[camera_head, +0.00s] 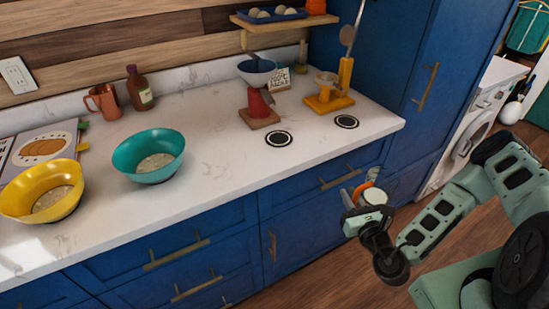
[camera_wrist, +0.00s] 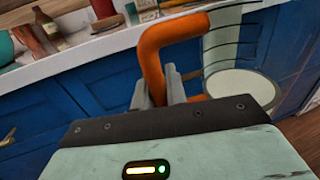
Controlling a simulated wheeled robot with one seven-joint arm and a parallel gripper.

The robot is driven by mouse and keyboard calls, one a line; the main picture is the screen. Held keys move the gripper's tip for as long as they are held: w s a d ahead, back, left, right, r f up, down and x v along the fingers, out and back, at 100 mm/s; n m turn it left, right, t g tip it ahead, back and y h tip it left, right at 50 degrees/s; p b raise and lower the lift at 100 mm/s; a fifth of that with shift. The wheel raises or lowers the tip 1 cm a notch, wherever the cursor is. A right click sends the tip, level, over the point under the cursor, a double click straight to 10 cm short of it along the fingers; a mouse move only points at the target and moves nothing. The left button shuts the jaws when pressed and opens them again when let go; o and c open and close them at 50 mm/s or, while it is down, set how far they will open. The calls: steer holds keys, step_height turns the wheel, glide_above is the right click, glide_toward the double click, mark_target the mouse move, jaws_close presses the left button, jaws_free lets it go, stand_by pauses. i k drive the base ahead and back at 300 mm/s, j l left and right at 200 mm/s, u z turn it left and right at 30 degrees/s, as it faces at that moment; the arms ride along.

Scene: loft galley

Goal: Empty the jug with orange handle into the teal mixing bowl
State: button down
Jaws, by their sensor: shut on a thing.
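My gripper (camera_head: 358,192) is off the counter's front edge, in front of the blue cabinets. It is shut on the orange handle of a clear jug (camera_head: 372,190). In the wrist view the orange handle (camera_wrist: 160,55) passes between the fingers (camera_wrist: 160,85), and the see-through jug body (camera_wrist: 232,55) is to the right, with pale contents (camera_wrist: 243,88) showing in it. The jug's exact tilt is hard to tell. The teal mixing bowl (camera_head: 126,157) stands on the counter to the left, well apart from the jug, with something pale in its bottom.
A yellow bowl (camera_head: 20,202) stands left of the teal bowl, by an open book (camera_head: 40,148). A copper jug (camera_head: 104,101) and a brown bottle (camera_head: 139,88) stand behind. A red object (camera_head: 258,102) and a yellow stand (camera_head: 330,103) are further right. The counter's front middle (camera_head: 215,150) is clear.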

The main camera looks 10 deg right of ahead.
mark_target(151, 156)
steer(key=k+j+u, duration=0.2)
steer(key=k, duration=0.45)
steer(key=l+u, duration=0.1)
steer(key=u, duration=0.35)
steer(key=l+u, duration=0.15)
steer(key=u, duration=0.3)
steer(key=l+u, duration=0.15)
steer(key=u, duration=0.3)
steer(key=l+u, duration=0.1)
steer(key=l, duration=1)
